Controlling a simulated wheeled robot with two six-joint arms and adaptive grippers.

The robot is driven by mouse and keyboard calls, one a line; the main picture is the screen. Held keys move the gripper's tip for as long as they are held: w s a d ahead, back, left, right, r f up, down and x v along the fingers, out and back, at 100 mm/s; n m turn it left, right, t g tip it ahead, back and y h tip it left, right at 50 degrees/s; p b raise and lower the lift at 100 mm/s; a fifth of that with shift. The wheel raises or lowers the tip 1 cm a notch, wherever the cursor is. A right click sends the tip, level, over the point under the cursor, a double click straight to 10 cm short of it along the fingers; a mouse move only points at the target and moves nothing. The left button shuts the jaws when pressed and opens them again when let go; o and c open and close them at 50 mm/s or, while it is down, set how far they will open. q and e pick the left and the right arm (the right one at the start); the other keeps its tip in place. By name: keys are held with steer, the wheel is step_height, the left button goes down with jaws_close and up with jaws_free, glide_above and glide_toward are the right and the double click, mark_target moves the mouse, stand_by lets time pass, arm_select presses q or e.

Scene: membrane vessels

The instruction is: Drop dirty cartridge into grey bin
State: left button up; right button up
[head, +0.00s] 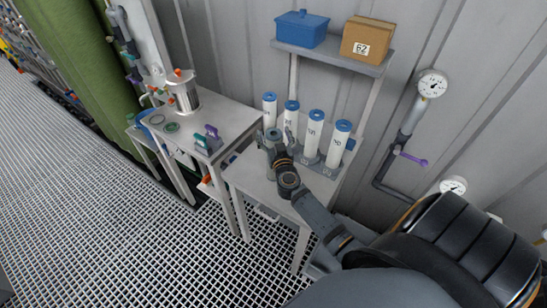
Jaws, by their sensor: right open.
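My right gripper (280,140) reaches up from the lower right over the right-hand table (255,181). Its jaws are open, just left of and in front of several upright white cartridges with blue caps, such as the rightmost one (339,146). Whether the gripper touches any cartridge, I cannot tell. I cannot make out a clearly dirty cartridge. I cannot identify a grey bin in this view. My left gripper is out of view.
A second table (230,118) at left carries a clear vessel (185,95) and small tools. A shelf (335,57) above holds a blue box (302,29) and a cardboard box (367,40). A gauge (432,84) and pipes line the right wall. Grated floor (90,200) is open at left.

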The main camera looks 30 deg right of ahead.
steer(key=shift+s+a+r, duration=0.1)
steer(key=shift+s+r, duration=0.05)
steer(key=shift+c, duration=1.9)
jaws_close()
